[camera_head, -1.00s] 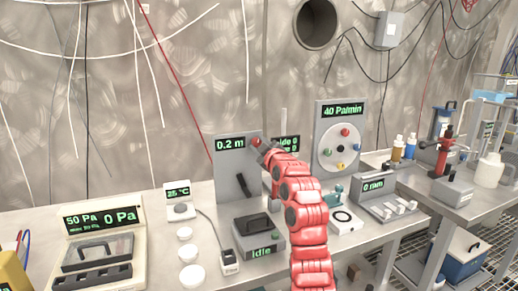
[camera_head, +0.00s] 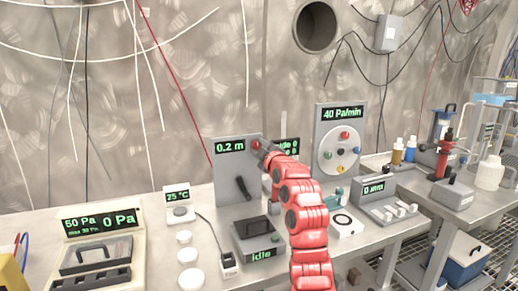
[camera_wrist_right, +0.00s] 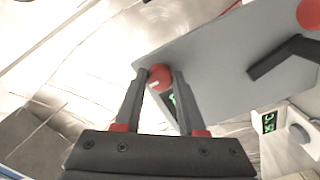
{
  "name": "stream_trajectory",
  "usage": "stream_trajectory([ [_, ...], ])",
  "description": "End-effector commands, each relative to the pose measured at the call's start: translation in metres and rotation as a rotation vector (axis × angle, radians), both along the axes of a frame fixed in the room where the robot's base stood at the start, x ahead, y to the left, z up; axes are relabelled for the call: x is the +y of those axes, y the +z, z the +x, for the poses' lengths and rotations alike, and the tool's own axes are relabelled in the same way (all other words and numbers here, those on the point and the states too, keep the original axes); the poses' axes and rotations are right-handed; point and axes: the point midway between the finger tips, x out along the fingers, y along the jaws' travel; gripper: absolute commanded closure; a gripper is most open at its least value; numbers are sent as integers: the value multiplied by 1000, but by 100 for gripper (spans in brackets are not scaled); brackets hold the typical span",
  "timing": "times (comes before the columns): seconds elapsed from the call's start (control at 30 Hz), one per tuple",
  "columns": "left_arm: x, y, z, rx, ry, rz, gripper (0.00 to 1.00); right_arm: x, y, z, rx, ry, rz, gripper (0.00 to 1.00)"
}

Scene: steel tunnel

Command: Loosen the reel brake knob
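The reel panel (camera_head: 228,170) is a grey upright plate on the bench, with a green "0.2 m" readout and a black crank handle (camera_head: 243,188). The red brake knob (camera_head: 256,145) is at its upper right. My right gripper (camera_head: 262,149) is at this knob. In the right wrist view, the knob (camera_wrist_right: 160,76) sits between the two dark fingertips, which appear to touch it on both sides. The crank also shows in that view (camera_wrist_right: 285,57). My left gripper is not in view.
A grey box reading "idle" (camera_head: 258,241) stands before the panel. A "40 Pa/min" panel with coloured knobs (camera_head: 326,168) stands to its right. A temperature box (camera_head: 180,214) and white discs (camera_head: 190,279) lie to the left.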

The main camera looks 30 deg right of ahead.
Motion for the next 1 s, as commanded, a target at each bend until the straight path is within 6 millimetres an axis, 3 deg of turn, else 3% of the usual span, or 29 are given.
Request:
stream_trajectory([
  [0.03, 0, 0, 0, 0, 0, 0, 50, 0, -2, 0, 4, 0, 1, 54],
  [0.17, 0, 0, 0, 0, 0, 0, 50, 0, -1, 0, 2, 0, 1, 31],
  [0.57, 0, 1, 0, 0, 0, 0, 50, 1, 0, -5, -1, -1, 0, 31],
  [0.77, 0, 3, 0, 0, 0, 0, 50, 6, 0, -28, -1, -1, -2, 31],
  [1.0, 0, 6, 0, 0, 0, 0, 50, 16, 1, -72, -2, -2, -4, 31],
])
